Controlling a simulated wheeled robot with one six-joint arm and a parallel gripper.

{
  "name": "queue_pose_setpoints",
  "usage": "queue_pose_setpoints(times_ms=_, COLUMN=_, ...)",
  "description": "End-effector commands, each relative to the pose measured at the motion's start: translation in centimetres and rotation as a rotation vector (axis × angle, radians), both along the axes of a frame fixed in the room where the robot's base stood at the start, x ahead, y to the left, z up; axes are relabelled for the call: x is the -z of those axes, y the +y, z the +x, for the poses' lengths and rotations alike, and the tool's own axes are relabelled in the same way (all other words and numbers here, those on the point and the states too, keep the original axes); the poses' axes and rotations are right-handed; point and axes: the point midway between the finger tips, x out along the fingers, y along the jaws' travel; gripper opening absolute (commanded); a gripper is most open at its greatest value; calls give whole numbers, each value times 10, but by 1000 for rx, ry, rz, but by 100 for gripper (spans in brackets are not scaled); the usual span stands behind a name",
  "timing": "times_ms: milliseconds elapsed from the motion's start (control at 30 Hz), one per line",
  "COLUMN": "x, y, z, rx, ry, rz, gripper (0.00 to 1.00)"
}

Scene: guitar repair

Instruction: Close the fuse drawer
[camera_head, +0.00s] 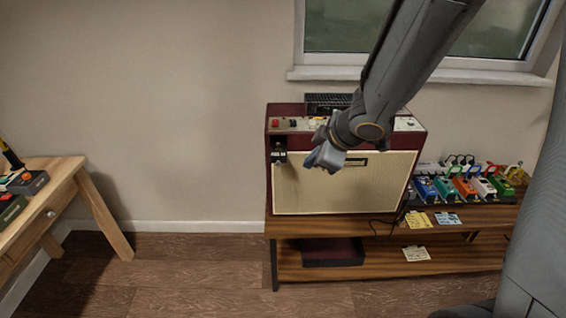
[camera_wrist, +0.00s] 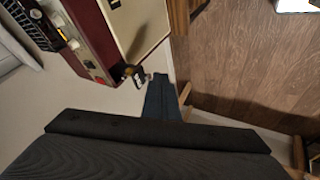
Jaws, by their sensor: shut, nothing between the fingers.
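The maroon guitar amplifier (camera_head: 345,182) with a cream grille stands on the wooden bench. A small black piece (camera_head: 279,150), which looks like the fuse drawer, sticks out at the left end of its front, below the control panel. In the wrist view the black piece (camera_wrist: 137,84) shows something yellow in it and projects from the amplifier (camera_wrist: 112,33). My gripper (camera_head: 318,163) is shut and empty in front of the grille, to the right of the drawer. In the wrist view my gripper (camera_wrist: 163,80) is close beside the drawer; I cannot tell whether they touch.
Several coloured pedals with cables (camera_head: 466,188) stand on the bench (camera_head: 375,224) right of the amplifier. A dark box (camera_head: 332,253) lies on the lower shelf. A wooden table (camera_head: 68,172) is at the left; the floor between is clear.

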Motion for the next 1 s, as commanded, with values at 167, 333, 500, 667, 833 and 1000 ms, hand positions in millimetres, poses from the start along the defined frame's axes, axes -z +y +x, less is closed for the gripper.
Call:
queue_pose_setpoints(times_ms=167, x=-1, y=26, z=-5, rx=-168, ry=-15, rz=8, gripper=0)
queue_pose_setpoints(times_ms=333, x=8, y=35, z=-3, rx=-203, ry=-16, rz=9, gripper=0)
queue_pose_setpoints(times_ms=500, x=30, y=45, z=10, rx=-200, ry=-14, rz=9, gripper=0)
queue_pose_setpoints(times_ms=667, x=56, y=57, z=25, rx=-198, ry=-13, rz=9, gripper=0)
queue_pose_setpoints(times_ms=833, x=81, y=70, z=41, rx=-199, ry=-14, rz=9, gripper=0)
queue_pose_setpoints(times_ms=1000, x=74, y=69, z=64, rx=-198, ry=-17, rz=8, gripper=0)
